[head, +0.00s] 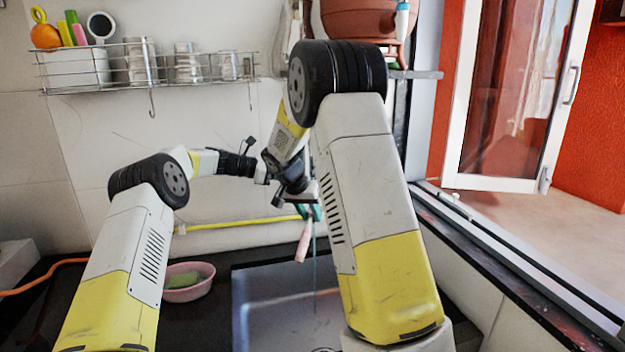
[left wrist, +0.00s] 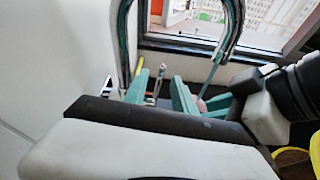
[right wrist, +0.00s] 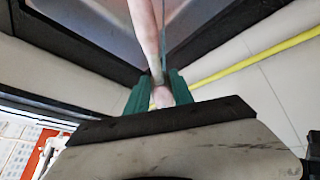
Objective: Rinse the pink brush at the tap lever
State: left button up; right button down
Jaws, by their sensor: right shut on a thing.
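My right gripper (head: 308,211) is shut on the pink brush (head: 303,243), which hangs down over the sink. In the right wrist view, the brush (right wrist: 146,32) runs between the green fingers (right wrist: 157,88). A thin stream of water (head: 314,272) falls beside the brush; I cannot tell if it touches. In the left wrist view, my left gripper (left wrist: 161,92) is open, with its teal fingers on either side of a small silver part that looks like the tap lever (left wrist: 152,100). The chrome tap (left wrist: 236,25) arches above. My left fingertips are hidden in the head view.
The metal sink (head: 258,305) lies below the brush. A pink bowl (head: 187,294) with a green sponge stands left of it. A yellow hose (head: 235,222) runs along the wall. A wire rack (head: 90,83) hangs upper left. A window ledge (head: 510,268) bounds the right.

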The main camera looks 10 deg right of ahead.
pick_arm(q)
jog(key=v, duration=0.5)
jog(key=shift+a, duration=0.1)
dwell(0.4)
dwell(0.4)
